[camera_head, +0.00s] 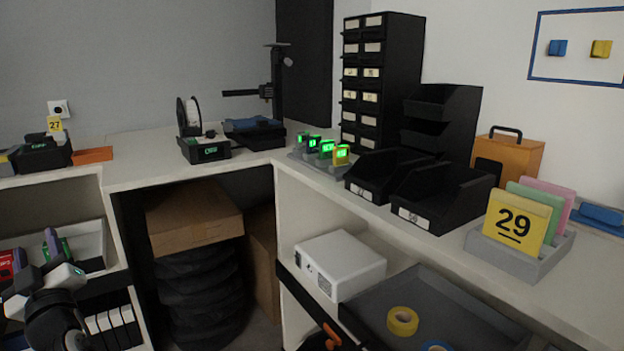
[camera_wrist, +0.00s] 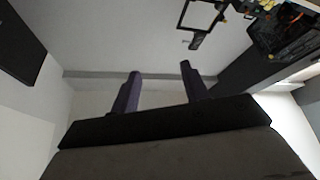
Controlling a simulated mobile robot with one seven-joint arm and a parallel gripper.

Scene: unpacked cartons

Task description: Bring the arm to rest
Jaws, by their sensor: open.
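My gripper (camera_head: 36,250) is at the lower left of the head view, raised in front of the white shelf unit. Its two purple-grey fingers point up and stand apart. In the wrist view my gripper (camera_wrist: 160,82) is open, with nothing between the fingers. My arm links show below the gripper in the head view, cut off by the picture's edge.
A white shelf unit (camera_head: 85,240) with boxes stands close behind my gripper. The white corner counter (camera_head: 135,175) carries a black device (camera_head: 205,149), dark bins (camera_head: 435,197) and a yellow card marked 29 (camera_head: 517,222). A grey tray (camera_head: 440,300) lies lower right.

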